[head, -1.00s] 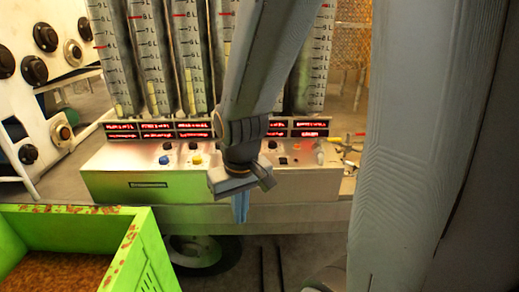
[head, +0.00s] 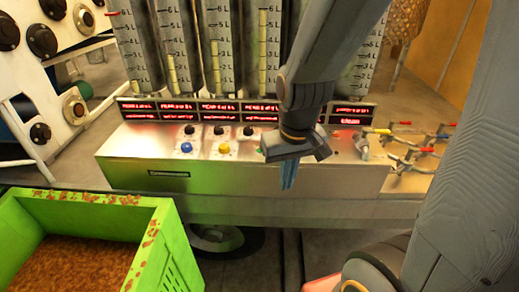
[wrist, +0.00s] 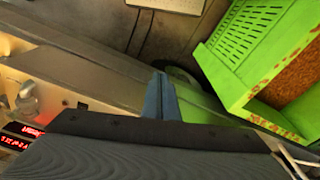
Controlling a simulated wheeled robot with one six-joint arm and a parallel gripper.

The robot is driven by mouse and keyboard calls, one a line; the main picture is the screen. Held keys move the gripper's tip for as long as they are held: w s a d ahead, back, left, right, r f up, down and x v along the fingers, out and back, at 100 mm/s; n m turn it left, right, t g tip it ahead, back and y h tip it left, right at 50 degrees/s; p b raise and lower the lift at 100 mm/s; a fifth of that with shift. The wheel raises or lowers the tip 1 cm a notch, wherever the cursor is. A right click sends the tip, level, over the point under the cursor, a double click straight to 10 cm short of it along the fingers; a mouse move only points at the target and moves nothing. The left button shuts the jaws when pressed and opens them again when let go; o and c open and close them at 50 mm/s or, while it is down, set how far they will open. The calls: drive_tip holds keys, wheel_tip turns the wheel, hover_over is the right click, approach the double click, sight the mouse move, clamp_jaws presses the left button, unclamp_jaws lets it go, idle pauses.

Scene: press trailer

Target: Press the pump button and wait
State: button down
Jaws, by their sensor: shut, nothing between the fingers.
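The metal control panel (head: 130,150) stands in front of the tall measuring columns in the head view. It carries a blue knob (head: 186,147), a yellow knob (head: 224,148) and several black knobs (head: 219,130) along its top. I cannot tell which control is the pump button; no label is readable. My gripper (head: 289,176) hangs pointing down in front of the panel, right of the yellow knob, and hides part of the panel. Its blue fingers are together and empty. In the wrist view the closed fingers (wrist: 161,97) show against the panel's front and the floor.
A green crate (head: 178,262) with brown contents stands at the lower left. Valves with red handles (head: 408,150) stand to the right. A white panel with round black dials (head: 43,40) is at the upper left.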

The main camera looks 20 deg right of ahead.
drive_tip(key=w+r+m+t+y+p, duration=0.1)
drive_tip(key=w+p, duration=0.4)
drive_tip(key=w, duration=0.7)
drive_tip(key=w+r+m+t+y+p, duration=0.1)
drive_tip(key=w+m+t+p, duration=0.3)
drive_tip(key=w, duration=0.7)
drive_tip(key=shift+w+d+r+m+t+y+p, duration=0.35)
drive_tip(key=shift+t+p, duration=0.55)
drive_tip(key=shift+t, duration=0.3)
wheel_tip(320, 180, down, 6)
drive_tip(key=b, duration=0.7)
drive_tip(key=shift+w+f, duration=0.1)
drive_tip(key=shift+f, duration=0.05)
drive_tip(key=shift+f+b, duration=0.7)
drive_tip(key=shift+f, duration=0.55)
drive_tip(key=shift+f, duration=0.15)
drive_tip(key=shift+f, duration=0.25)
